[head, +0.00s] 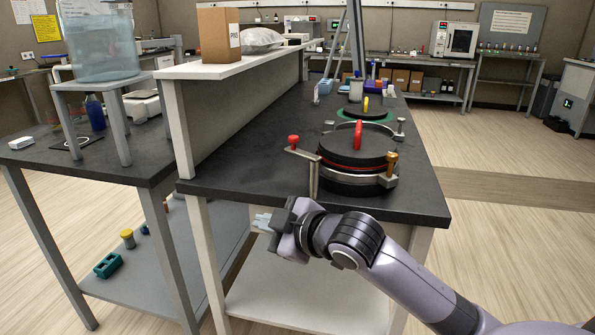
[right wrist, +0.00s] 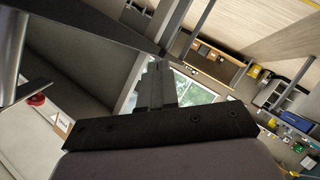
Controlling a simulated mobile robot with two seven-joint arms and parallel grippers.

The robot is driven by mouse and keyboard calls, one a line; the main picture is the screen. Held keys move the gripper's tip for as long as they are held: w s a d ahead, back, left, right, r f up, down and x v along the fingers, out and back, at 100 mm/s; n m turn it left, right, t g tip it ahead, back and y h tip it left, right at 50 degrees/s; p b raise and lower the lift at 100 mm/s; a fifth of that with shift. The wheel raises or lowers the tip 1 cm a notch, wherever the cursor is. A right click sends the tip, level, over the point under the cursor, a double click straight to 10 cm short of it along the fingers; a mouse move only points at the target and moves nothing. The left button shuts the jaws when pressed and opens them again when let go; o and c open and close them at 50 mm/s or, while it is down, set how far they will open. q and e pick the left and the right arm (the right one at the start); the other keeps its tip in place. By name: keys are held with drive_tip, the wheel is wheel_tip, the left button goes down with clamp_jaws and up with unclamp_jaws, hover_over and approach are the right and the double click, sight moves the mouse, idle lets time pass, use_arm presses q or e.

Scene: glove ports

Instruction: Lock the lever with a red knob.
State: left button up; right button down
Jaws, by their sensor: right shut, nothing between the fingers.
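The lever with a red knob (head: 293,139) is at the left side of a round black port (head: 355,176) on the dark bench. Its flat metal arm (head: 300,154) sticks out to the left, away from the port's ring. My right gripper (head: 262,222) is in front of the bench's front edge, below and left of the lever, apart from it. It is shut and empty, its fingers pointing left. In the right wrist view the shut fingers (right wrist: 155,75) point up the picture, and a red knob (right wrist: 37,100) shows at the left edge. My left gripper is not in view.
The port's lid has a red handle (head: 358,135), and an orange-brown knob (head: 392,160) stands at its right. A second port with a green ring (head: 372,117) is behind. A white raised shelf (head: 230,66) runs along the bench's left. The bench front left is bare.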

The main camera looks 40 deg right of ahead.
use_arm(q)
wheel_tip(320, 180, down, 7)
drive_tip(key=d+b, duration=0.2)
drive_tip(key=b, duration=0.7)
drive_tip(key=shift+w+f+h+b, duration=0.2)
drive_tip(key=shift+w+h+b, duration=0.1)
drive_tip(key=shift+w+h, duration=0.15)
use_arm(e)
drive_tip(key=s+d+r+n+t+h, duration=0.1)
drive_tip(key=s+d+r+n+h, duration=0.1)
drive_tip(key=r, duration=0.5)
drive_tip(key=s+d+r+n+t+h, duration=0.1)
drive_tip(key=s+d+r+n+h, duration=0.1)
drive_tip(key=s+r, duration=0.4)
drive_tip(key=shift+d+r+n+t, duration=0.4)
drive_tip(key=shift+d+n, duration=0.1)
drive_tip(key=shift+d, duration=0.5)
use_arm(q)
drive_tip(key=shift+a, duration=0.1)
